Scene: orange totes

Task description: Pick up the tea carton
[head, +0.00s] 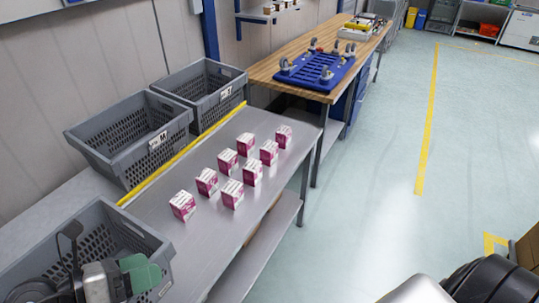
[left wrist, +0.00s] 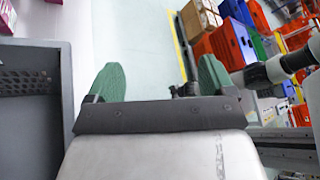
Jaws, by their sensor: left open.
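Several small white-and-magenta cartons stand in two rows on the grey metal table (head: 215,225). The nearest ones in the head view are a carton at the left (head: 183,206) and one to its right (head: 232,195); the farthest carton (head: 284,136) is near the table's far end. The print is too small to read. My left gripper (head: 140,273) is open and empty at the bottom left, over the near grey crate and apart from the cartons. Its two green fingers show spread in the left wrist view (left wrist: 160,80). My right gripper is not in view.
Grey crates line the left side: a near one (head: 150,236), a middle one (head: 92,137) and a far one (head: 227,78). A yellow strip (head: 180,155) runs between crates and cartons. A wooden bench with a blue dolly (head: 322,71) stands beyond. The floor at right is mostly clear.

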